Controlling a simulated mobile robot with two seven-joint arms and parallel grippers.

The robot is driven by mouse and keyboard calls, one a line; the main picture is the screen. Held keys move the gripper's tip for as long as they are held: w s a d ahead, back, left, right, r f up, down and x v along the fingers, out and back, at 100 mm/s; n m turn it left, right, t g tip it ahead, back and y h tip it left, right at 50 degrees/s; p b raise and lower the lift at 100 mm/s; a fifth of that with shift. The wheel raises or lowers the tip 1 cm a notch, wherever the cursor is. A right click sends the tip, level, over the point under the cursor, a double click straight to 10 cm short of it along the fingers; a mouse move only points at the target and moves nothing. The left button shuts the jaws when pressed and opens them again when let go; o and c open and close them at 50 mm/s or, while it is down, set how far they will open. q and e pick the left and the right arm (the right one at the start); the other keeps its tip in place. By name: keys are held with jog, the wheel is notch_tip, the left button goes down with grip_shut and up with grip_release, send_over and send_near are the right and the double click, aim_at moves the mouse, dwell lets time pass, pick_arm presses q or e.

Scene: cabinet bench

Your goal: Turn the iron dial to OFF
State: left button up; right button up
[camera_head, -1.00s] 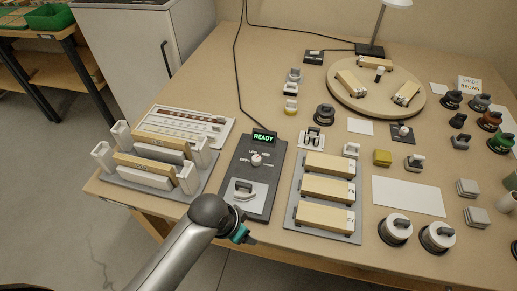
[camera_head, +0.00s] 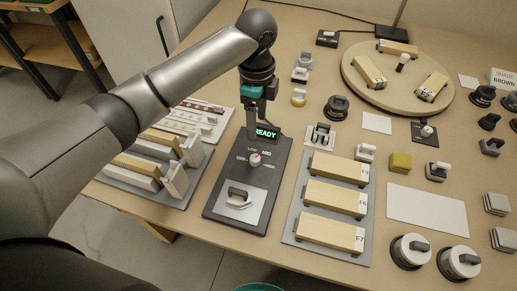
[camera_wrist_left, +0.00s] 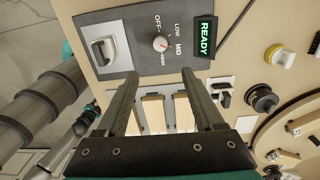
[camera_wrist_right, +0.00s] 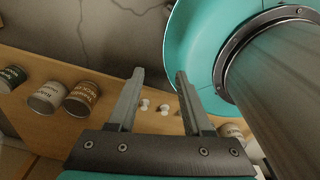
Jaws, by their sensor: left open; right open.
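The iron station is a dark panel (camera_head: 222,207) with a lit green READY display (camera_head: 266,133). Its dial is a small white knob (camera_head: 255,159), ringed by the labels OFF, LOW, MID and HIGH. In the left wrist view the dial (camera_wrist_left: 160,43) has a red mark that seems to face the MID–HIGH side. The iron (camera_head: 239,196) rests on a pale plate on the panel. My left gripper (camera_head: 259,122) is open and empty, above the display end of the panel, apart from the dial. My right gripper (camera_wrist_right: 159,73) is open and empty, away from the panel.
A rack with wooden blocks (camera_head: 146,165) stands left of the panel. A grey tray (camera_head: 287,236) with labelled wooden blocks lies close on its right. A round turntable (camera_head: 360,96) is at the back right. In the right wrist view, cans (camera_wrist_right: 82,98) stand near a table edge.

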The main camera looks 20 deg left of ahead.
pick_arm(q)
jog(key=b, duration=0.4)
send_over(256, 158)
notch_tip(256, 158, down, 11)
jog(key=shift+r, duration=0.15)
notch_tip(256, 158, down, 4)
jog(key=shift+r+b, duration=0.1)
jog(key=shift+b, duration=0.25)
pick_arm(e)
jog(key=w+f, duration=0.1)
jog(key=d+f, duration=0.1)
jog(key=f, duration=0.1)
jog(key=w+d+f, duration=0.1)
jog(key=shift+w+d+f, duration=0.25)
jog(key=shift+w+f, duration=0.05)
jog(key=shift+w, duration=0.05)
pick_arm(q)
jog(key=c, duration=0.4)
grip_shut()
pick_arm(e)
jog(key=shift+s+a, duration=0.1)
jog(key=shift+s, duration=0.25)
